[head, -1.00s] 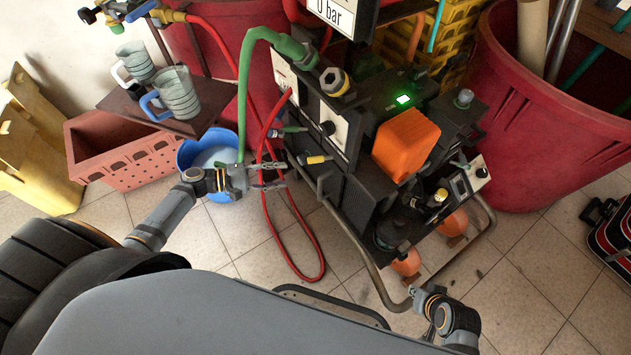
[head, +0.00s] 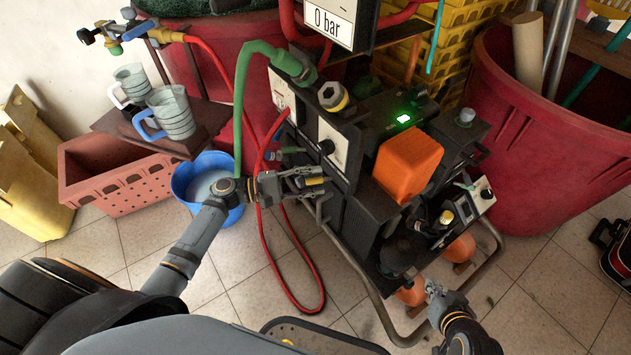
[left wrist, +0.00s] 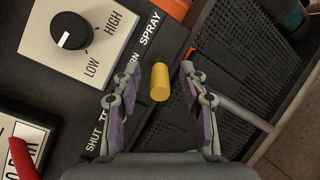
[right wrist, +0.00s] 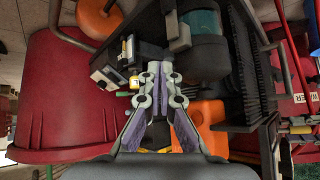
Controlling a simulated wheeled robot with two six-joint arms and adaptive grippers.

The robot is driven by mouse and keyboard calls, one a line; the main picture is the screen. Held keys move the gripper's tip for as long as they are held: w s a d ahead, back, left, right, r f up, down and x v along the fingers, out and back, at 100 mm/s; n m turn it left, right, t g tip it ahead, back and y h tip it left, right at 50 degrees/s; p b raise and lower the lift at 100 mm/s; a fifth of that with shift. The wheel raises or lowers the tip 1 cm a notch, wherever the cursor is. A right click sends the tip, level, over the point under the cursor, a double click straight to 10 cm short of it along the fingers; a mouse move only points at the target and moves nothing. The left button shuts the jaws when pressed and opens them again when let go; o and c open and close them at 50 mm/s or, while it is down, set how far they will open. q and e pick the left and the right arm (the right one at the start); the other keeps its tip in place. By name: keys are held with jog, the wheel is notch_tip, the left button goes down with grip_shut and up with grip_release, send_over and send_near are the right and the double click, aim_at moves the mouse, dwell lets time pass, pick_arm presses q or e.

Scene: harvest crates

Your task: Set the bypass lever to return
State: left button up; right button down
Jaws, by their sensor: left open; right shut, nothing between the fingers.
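The bypass lever has a yellow grip (left wrist: 160,82), seen in the left wrist view in front of a black label strip. "SHUT" and "SPRAY" can be read on the strip; the words between are partly hidden. In the head view the yellow grip (head: 315,181) shows at my left gripper's fingertips. My left gripper (left wrist: 156,88) is open, with one finger on each side of the grip, visibly apart from it. Which mark the lever stands at, I cannot tell. My right gripper (head: 434,287) is shut and empty, low beside the machine's front right; it also shows in the right wrist view (right wrist: 158,76).
A HIGH/LOW knob (left wrist: 71,31) sits beside the lever. A green hose (head: 241,100) and a red hose (head: 300,265) hang left of the machine. An orange block (head: 407,165) is on top. A blue bucket (head: 207,183) stands behind my left arm.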

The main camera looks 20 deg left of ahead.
pick_arm(q)
jog(key=shift+w+d, duration=0.2)
jog(key=shift+d, duration=0.25)
grip_shut()
pick_arm(e)
jog(key=shift+w+r+t, duration=0.5)
jog(key=shift+w+r, duration=0.15)
pick_arm(q)
jog(key=shift+w+a+f+m+g+h+b, duration=0.15)
jog(key=shift+w+m+g+h+b, duration=0.2)
jog(key=shift+m+g+b, duration=0.4)
jog(key=shift+w+m+g+h+b, duration=0.1)
jog(key=shift+m+g+h+b, duration=0.3)
jog(key=shift+g+b, duration=0.45)
pick_arm(e)
jog(key=w+r+t, duration=0.2)
jog(key=r+t, duration=0.2)
jog(key=r, duration=0.4)
jog(key=w+r+t, duration=0.3)
jog(key=r+t, duration=0.1)
jog(key=r, duration=0.5)
jog(key=w+d+r+t, duration=0.1)
jog(key=w+r+t, duration=0.2)
jog(key=r, duration=0.6)
jog(key=shift+r+n+t, duration=0.25)
jog(key=shift+n+t, duration=0.15)
jog(key=shift+t, duration=0.5)
jog(key=shift+w, duration=0.1)
pick_arm(q)
grip_release()
